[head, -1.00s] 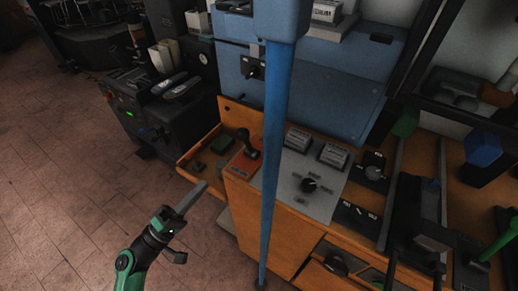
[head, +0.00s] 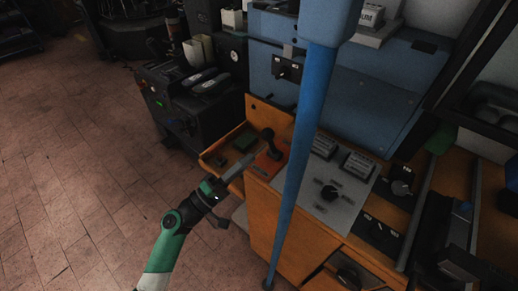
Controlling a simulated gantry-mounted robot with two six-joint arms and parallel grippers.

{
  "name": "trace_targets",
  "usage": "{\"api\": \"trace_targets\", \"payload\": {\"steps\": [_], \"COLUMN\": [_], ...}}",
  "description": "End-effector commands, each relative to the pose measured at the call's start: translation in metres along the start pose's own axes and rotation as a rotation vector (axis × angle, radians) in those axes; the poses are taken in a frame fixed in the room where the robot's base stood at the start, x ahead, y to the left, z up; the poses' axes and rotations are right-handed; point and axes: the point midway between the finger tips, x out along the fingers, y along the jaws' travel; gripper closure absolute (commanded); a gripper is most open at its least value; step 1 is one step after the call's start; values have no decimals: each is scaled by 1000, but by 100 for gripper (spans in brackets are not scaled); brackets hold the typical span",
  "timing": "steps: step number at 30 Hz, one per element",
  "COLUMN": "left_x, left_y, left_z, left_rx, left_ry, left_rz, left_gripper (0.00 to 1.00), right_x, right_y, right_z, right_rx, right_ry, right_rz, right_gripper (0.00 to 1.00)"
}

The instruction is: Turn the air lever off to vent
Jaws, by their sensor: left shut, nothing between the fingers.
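A black upright lever (head: 268,139) stands on an orange plate (head: 271,162) at the left end of the wooden console. A second black handle on a dark plate (head: 288,69) sits on the blue machine front. I cannot read a label that tells which is the air lever. My left gripper (head: 239,165) is shut and empty, its grey fingers just left of the orange plate, pointing toward the upright lever. I cannot tell whether they touch it. My right gripper is not in view.
A blue post (head: 297,165) rises in front of the console, right of the upright lever. A grey panel (head: 340,212) with a black knob lies beyond it. A black machine (head: 175,95) stands at the back left. The floor (head: 70,190) at left is clear.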

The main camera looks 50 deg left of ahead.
Motion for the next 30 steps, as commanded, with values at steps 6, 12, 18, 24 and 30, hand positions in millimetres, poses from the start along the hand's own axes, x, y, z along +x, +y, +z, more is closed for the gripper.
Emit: {"api": "trace_targets", "payload": {"steps": [6, 12, 18, 24, 30], "left_x": [38, 50, 50, 52, 61], "left_y": [0, 0, 0, 2, 7], "left_z": [1, 0, 0, 1, 6], "left_rx": [0, 0, 0, -2, -14], "left_ry": [-2, 0, 0, -2, -15], "left_rz": [1, 0, 0, -6, -49], "left_gripper": [100, 100, 100, 100, 100], "right_x": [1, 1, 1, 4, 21], "right_y": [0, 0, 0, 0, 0], "right_z": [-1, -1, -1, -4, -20], "right_rx": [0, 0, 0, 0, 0], "right_ry": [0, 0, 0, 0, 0], "right_rz": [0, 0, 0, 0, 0], "right_gripper": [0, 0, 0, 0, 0]}}
